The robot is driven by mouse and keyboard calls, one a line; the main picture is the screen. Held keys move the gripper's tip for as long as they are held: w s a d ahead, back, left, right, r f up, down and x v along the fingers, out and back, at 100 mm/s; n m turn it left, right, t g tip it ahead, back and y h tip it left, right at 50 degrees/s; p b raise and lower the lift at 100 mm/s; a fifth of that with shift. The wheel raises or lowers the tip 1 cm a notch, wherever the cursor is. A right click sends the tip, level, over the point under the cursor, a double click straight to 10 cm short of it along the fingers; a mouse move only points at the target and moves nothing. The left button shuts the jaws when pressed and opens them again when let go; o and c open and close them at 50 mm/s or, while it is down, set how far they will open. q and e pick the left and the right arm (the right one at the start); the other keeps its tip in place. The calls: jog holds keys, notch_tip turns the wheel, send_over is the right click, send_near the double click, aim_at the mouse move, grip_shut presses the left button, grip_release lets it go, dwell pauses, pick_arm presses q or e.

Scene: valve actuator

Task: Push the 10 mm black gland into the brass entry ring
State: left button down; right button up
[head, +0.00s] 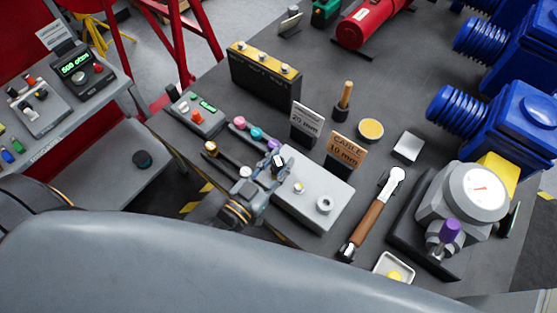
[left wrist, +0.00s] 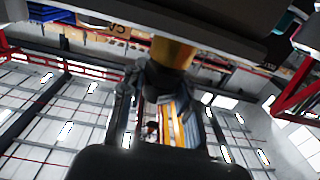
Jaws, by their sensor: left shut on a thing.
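My left gripper (head: 276,172) is shut on a small dark thing, taken as the black gland (head: 279,160), at the left end of the pale grey box (head: 338,187). Fingers and shadow hide most of it. In the left wrist view, a brass-coloured cylinder (left wrist: 172,53), which looks like the brass entry ring, shows at the fingertips (left wrist: 160,78). I cannot tell whether the gland touches the ring or is inside it. My right gripper is not in view.
Purple (head: 274,145), teal (head: 257,132) and pink (head: 239,122) ended pieces lie close behind the gripper. A "CABLE 10 mm" sign (head: 346,152) and a "20 mm" sign (head: 306,120) stand behind the box. A wood-handled tool (head: 372,214) lies to its right.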

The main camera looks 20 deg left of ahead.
pick_arm(q)
jog(key=shift+f, duration=0.35)
jog(key=c, duration=0.9)
grip_release()
jog(key=v, duration=1.2)
